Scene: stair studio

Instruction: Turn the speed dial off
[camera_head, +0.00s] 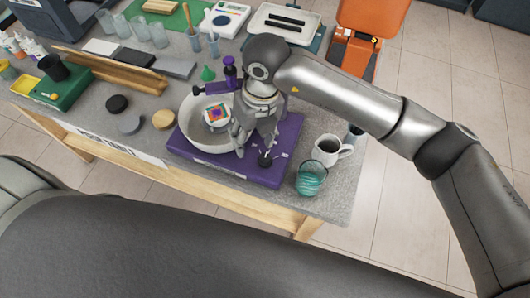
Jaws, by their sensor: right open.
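A purple machine stands near the front of the table, with a flat purple base (195,155), a wide pale bowl (190,120) and a purple upper part (229,70). A small black knob (265,159), which looks like the speed dial, sits on the base's right part, with small pale marks near it. My right gripper (254,146) is open and points down over the base, right of the bowl, with its fingers close to the knob. I cannot tell whether they touch it. The knob's setting is too small to read. My left gripper is out of view.
A white mug (343,150) with dark contents and a teal glass (311,179) stand right of the base, near the table edge. Round discs (129,123) lie left of it. An orange case (372,18) stands open behind.

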